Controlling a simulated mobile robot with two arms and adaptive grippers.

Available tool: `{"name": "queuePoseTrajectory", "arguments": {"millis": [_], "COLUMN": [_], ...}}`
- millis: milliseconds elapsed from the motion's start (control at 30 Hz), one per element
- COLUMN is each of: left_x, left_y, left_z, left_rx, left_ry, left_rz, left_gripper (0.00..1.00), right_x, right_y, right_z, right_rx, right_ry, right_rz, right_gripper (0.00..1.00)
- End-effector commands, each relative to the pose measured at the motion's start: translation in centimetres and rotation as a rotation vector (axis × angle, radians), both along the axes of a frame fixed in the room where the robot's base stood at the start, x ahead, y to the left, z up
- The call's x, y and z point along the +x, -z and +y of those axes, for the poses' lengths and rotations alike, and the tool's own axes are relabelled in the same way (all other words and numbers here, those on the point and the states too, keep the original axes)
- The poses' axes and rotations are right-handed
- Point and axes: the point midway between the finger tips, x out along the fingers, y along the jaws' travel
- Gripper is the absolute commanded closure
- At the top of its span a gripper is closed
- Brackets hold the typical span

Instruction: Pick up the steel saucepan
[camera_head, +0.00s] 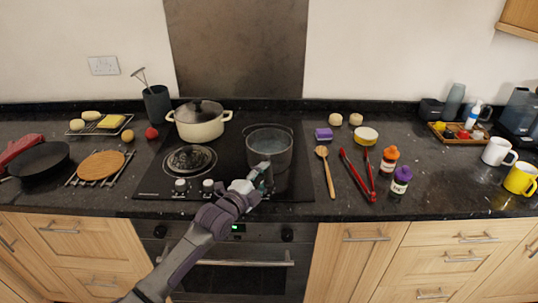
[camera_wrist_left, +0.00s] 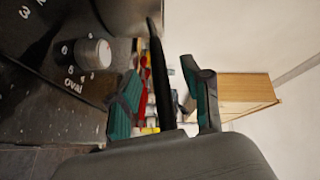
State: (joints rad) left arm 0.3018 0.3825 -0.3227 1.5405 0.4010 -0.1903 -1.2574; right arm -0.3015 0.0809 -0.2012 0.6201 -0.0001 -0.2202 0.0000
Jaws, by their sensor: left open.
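The steel saucepan (camera_head: 270,143) stands upright on the right part of the black hob. In the left wrist view its grey body (camera_wrist_left: 125,14) fills the top edge, and its dark handle (camera_wrist_left: 157,65) runs down between my two fingers. My left gripper (camera_head: 264,172) is at the front of the saucepan, on its handle side. In the left wrist view the left gripper (camera_wrist_left: 161,72) is open, with a finger on each side of the handle and a gap visible. The handle is mostly hidden by the gripper in the head view. My right gripper is not in view.
A cream lidded pot (camera_head: 200,122) stands left of the saucepan on the hob (camera_head: 230,165). Hob knobs (camera_head: 181,185) lie left of my gripper. A wooden spoon (camera_head: 328,172) and red tongs (camera_head: 358,177) lie to the right. A black frying pan (camera_head: 40,160) is far left.

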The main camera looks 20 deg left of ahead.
Motion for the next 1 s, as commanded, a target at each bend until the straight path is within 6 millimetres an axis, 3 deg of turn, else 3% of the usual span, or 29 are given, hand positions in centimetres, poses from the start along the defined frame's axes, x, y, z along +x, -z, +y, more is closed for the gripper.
{"name": "queuePoseTrajectory", "arguments": {"millis": [167, 433, 733, 1000], "left_x": [2.0, 2.2, 2.2, 2.2], "left_y": [0.0, 0.1, 0.1, 0.1], "left_z": [-0.6, -0.7, -0.6, -0.6], "left_rx": [0.0, 0.001, 0.001, 0.001], "left_ry": [0.0, 0.0, 0.0, 0.0], "left_rz": [0.0, 0.001, 0.001, 0.001], "left_gripper": [0.51, 0.51, 1.0, 1.0], "right_x": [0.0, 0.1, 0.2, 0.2], "right_y": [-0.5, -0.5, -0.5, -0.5], "right_z": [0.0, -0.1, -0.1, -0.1], "right_rx": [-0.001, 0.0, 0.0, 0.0], "right_ry": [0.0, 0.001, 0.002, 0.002], "right_rz": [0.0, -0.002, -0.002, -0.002], "right_gripper": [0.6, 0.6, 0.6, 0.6]}}
